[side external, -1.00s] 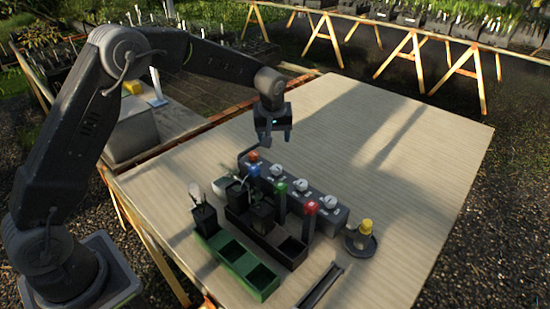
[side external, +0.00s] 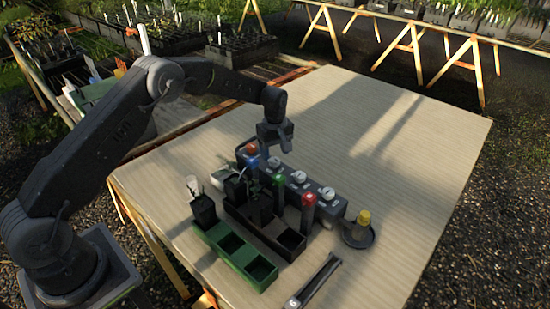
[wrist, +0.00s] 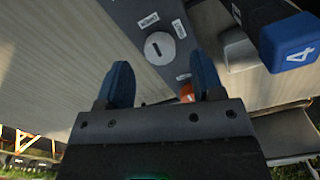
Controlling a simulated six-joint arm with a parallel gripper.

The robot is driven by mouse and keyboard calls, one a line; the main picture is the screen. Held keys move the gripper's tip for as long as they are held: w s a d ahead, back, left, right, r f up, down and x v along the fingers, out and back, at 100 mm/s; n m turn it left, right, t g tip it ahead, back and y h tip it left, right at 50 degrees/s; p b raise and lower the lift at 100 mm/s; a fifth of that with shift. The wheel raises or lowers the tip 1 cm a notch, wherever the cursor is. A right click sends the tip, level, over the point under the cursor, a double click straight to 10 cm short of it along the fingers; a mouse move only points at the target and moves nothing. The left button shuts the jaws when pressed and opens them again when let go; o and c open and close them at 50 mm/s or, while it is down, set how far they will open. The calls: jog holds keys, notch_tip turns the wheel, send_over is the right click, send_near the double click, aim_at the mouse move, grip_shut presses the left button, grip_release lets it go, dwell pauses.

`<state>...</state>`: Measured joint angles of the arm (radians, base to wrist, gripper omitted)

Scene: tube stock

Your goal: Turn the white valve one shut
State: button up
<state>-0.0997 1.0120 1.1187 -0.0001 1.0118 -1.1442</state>
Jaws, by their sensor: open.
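A grey valve block (side external: 338,207) carries an orange knob (side external: 252,149) at its far end and a row of white round valves behind the coloured-topped posts. The white valve (side external: 274,162) nearest the orange knob is close below my gripper (side external: 276,150). In the wrist view a white valve (wrist: 159,48) with a dark slot lies ahead of my open gripper (wrist: 162,75), with small labels around it. The orange knob (wrist: 187,93) shows partly behind the right finger. My fingers are apart and nothing is between them; I see no contact with the valve.
A blue cap marked 4 (wrist: 290,42) stands close right in the wrist view. Red (side external: 309,199) and green (side external: 279,181) caps, a black rack (side external: 268,238) and a green rack (side external: 222,252) stand in front. A yellow-topped item (side external: 363,218) stands right. The table's right side is clear.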

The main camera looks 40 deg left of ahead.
aim_at(275, 160)
jog(key=shift+f, duration=1.55)
jog(key=c, duration=0.9)
